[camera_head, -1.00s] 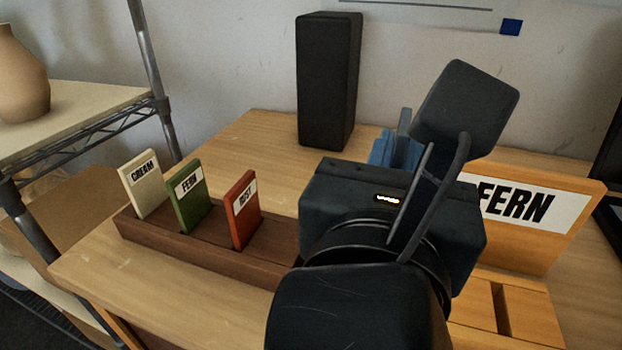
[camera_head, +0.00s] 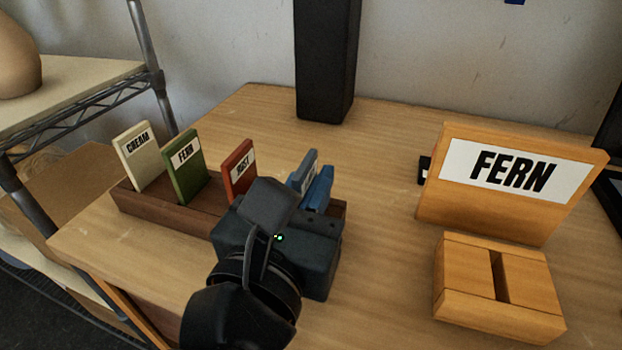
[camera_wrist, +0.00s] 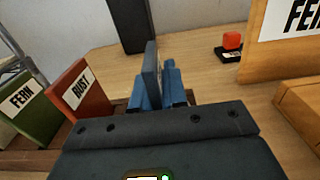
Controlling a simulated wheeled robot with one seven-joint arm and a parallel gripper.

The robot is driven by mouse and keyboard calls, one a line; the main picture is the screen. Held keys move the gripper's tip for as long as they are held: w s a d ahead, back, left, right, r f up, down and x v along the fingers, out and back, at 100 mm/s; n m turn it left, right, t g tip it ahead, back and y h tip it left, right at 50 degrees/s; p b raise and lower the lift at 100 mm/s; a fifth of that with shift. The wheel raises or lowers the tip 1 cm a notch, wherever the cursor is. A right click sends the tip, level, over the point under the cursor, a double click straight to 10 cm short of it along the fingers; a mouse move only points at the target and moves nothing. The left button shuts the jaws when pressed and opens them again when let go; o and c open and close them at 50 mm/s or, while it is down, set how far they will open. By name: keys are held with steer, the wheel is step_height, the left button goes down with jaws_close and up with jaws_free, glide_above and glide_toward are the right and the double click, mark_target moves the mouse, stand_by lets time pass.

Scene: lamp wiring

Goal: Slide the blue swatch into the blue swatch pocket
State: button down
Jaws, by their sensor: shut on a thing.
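The blue swatch (camera_head: 303,172) stands upright between the blue fingers of my gripper (camera_head: 312,188), at the right end of the dark wooden rack (camera_head: 165,212). It also shows edge-on in the wrist view (camera_wrist: 151,72), with my gripper (camera_wrist: 158,92) shut on it. The swatch's lower edge and the pocket there are hidden by my gripper, so I cannot tell whether it is in the pocket or above it. Cream (camera_head: 140,158), green FERN (camera_head: 186,172) and red RUST (camera_head: 238,172) swatches stand in the rack to the left.
An orange FERN sign (camera_head: 510,180) and a slotted wooden block (camera_head: 500,300) stand at the right. A black speaker (camera_head: 325,70) stands behind. A small red-topped black object (camera_wrist: 231,42) sits near the sign. The table between rack and sign is clear.

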steer(key=shift+f, duration=0.1)
steer(key=c, duration=1.6)
jaws_free()
steer(key=o, duration=0.4)
steer(key=shift+o, duration=0.2)
steer(key=shift+s, duration=0.1)
steer(key=b+v, duration=0.1)
steer(key=v, duration=1)
steer(key=shift+s+a, duration=0.15)
steer(key=shift+s, duration=0.25)
